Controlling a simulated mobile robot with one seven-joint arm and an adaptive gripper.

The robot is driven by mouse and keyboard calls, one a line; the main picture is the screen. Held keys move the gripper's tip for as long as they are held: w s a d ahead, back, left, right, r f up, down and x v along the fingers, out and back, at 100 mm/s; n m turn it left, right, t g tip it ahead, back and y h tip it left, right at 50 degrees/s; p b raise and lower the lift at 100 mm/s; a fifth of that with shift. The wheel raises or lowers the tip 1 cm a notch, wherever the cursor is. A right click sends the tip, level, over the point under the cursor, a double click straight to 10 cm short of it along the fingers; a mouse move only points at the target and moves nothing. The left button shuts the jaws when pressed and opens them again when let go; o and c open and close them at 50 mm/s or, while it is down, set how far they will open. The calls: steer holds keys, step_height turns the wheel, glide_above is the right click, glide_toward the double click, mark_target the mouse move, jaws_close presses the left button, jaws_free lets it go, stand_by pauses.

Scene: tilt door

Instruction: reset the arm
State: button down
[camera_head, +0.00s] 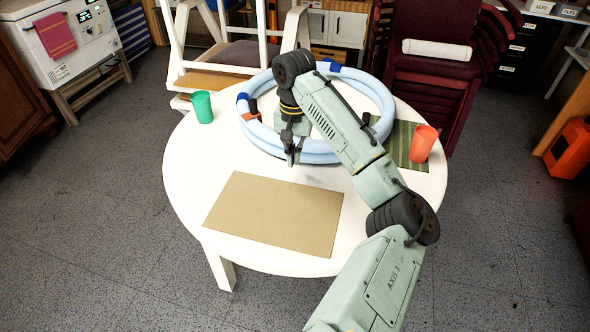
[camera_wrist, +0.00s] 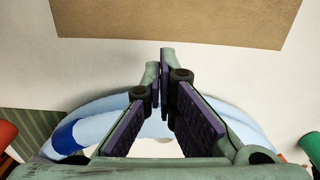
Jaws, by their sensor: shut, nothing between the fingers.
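My gripper (camera_head: 291,158) points down over the round white table (camera_head: 180,178), near its middle. Its fingers are shut with nothing between them. In the wrist view the fingertips (camera_wrist: 160,62) meet over bare white tabletop. My arm reaches in from the lower right of the head view and bends down at the wrist. I cannot tell the exact height of the fingertips above the table.
A light-blue hose ring (camera_head: 376,92) lies around and behind my gripper. A brown board (camera_head: 275,213) lies in front. A green cup (camera_head: 202,106) stands left. A white chair (camera_head: 180,50) stands behind.

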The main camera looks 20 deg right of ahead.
step_height(320, 180, up, 4)
steer(key=shift+r, duration=0.1)
